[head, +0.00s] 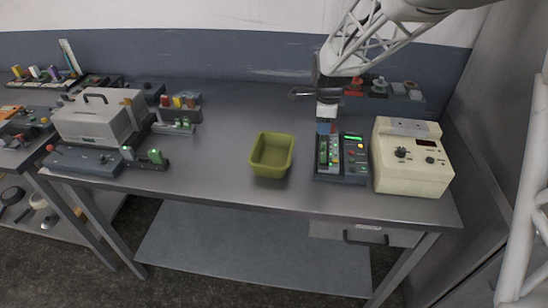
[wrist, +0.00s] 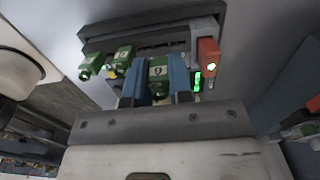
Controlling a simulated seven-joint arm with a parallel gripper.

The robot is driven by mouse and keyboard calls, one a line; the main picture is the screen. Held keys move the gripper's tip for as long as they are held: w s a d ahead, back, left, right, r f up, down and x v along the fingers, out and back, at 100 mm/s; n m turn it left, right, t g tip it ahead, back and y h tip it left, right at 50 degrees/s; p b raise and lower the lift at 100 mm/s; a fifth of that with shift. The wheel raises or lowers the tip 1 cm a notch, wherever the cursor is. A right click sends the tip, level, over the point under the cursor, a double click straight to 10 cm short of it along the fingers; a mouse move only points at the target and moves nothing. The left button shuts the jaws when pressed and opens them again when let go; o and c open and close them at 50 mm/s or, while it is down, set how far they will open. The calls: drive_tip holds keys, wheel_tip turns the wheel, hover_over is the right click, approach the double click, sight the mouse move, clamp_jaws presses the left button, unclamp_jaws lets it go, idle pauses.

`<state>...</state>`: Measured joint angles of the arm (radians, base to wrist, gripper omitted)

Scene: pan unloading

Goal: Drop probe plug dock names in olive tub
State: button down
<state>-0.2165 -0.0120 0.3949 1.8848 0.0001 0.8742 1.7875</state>
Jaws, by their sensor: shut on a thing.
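My gripper (head: 326,128) is over the left part of a dark dock (head: 327,178) on the bench. In the wrist view its blue fingers are shut on a green probe plug (wrist: 158,72) with a single-digit label, 6 or 9. Two more green plugs stand to the left, one labelled 10 (wrist: 122,58) and one at the end (wrist: 92,65). I cannot tell whether the held plug is clear of its socket. A small green display (head: 353,138) glows on the dock's right part; its text is too small to read. The olive tub (head: 260,169) stands left of the dock and looks empty.
A cream instrument box (head: 412,178) stands close right of the dock. A rack with a red item (head: 385,100) is behind. A grey case (head: 95,122) and small devices crowd the left end. The bench between them and the tub (head: 215,150) is clear.

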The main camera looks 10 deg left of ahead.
drive_tip(key=s+a+r, duration=0.1)
drive_tip(key=s+a, duration=0.2)
drive_tip(key=a, duration=0.3)
drive_tip(key=s+a+r, duration=0.1)
drive_tip(key=s+a, duration=0.2)
drive_tip(key=a, duration=0.3)
drive_tip(key=shift+s+a, duration=0.25)
drive_tip(key=shift+f, duration=0.2)
hover_over(279, 162)
drive_tip(key=shift+s+f, duration=0.1)
drive_tip(key=shift+f, duration=2.7)
drive_tip(key=c, duration=0.9)
unclamp_jaws()
drive_tip(key=shift+c, duration=0.2)
drive_tip(key=shift+r, duration=0.1)
